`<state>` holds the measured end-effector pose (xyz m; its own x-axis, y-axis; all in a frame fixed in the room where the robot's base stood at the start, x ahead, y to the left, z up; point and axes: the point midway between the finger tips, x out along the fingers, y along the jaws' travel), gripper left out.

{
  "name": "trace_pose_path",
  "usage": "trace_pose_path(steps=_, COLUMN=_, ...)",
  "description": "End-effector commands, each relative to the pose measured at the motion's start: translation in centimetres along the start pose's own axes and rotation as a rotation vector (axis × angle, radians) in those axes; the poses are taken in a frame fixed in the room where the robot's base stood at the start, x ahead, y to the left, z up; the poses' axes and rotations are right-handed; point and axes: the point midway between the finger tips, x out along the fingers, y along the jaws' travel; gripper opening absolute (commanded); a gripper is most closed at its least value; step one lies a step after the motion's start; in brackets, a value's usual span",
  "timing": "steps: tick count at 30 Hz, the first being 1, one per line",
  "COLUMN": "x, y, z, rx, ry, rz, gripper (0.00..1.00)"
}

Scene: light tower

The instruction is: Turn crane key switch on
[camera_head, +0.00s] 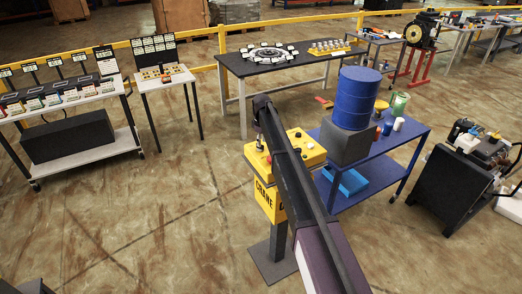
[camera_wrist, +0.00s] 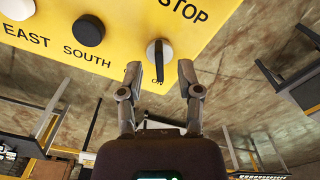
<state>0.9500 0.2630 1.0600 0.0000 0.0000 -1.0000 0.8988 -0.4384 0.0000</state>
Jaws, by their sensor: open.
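The yellow crane control box (camera_head: 313,153) stands on a grey pedestal and is partly hidden by my arm. In the wrist view, its yellow panel (camera_wrist: 115,12) fills the top. The key switch (camera_wrist: 157,52) has a pale round plate and a dark, narrow key that looks roughly upright in the picture. An ON label sits just below it; the label to its left is mostly covered by a finger. My gripper (camera_wrist: 160,72) is open, with one fingertip on each side of the key switch. I cannot tell whether either finger touches it.
A black knob (camera_wrist: 89,30) sits left of the key switch, beside the SOUTH label, and a white knob (camera_wrist: 17,8) is farther left. STOP lettering is above right. A blue cart (camera_head: 405,140) with a blue barrel (camera_head: 357,97) stands close right of the box.

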Motion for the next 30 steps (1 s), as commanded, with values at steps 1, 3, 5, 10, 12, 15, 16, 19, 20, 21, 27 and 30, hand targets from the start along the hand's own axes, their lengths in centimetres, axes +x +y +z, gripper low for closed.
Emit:
trace_pose_path(steps=1, x=0.8, y=0.0, z=0.0, rx=0.0, ry=0.0, rz=0.0, gripper=0.46)
trace_pose_path(steps=3, x=1.3, y=0.0, z=0.0, rx=0.0, ry=0.0, rz=0.0, gripper=0.46)
trace_pose_path(steps=5, x=1.7, y=0.0, z=0.0, rx=0.0, ry=0.0, rz=0.0, gripper=0.46)
trace_pose_path(steps=10, x=2.4, y=0.0, z=0.0, rx=0.0, ry=0.0, rz=0.0, gripper=0.46)
trace_pose_path(steps=12, x=2.6, y=0.0, z=0.0, rx=0.0, ry=0.0, rz=0.0, gripper=0.46)
trace_pose_path(steps=15, x=2.7, y=0.0, z=0.0, rx=0.0, ry=0.0, rz=0.0, gripper=0.46)
trace_pose_path(steps=16, x=2.7, y=0.0, z=0.0, rx=0.0, ry=0.0, rz=0.0, gripper=0.46)
trace_pose_path(steps=19, x=2.7, y=0.0, z=0.0, rx=0.0, ry=0.0, rz=0.0, gripper=0.46)
trace_pose_path(steps=20, x=2.7, y=0.0, z=0.0, rx=0.0, ry=0.0, rz=0.0, gripper=0.46)
trace_pose_path(steps=21, x=2.7, y=0.0, z=0.0, rx=0.0, ry=0.0, rz=0.0, gripper=0.46)
trace_pose_path(steps=27, x=2.7, y=0.0, z=0.0, rx=0.0, ry=0.0, rz=0.0, gripper=0.28)
trace_pose_path(steps=30, x=2.7, y=0.0, z=0.0, rx=0.0, ry=0.0, rz=0.0, gripper=0.0)
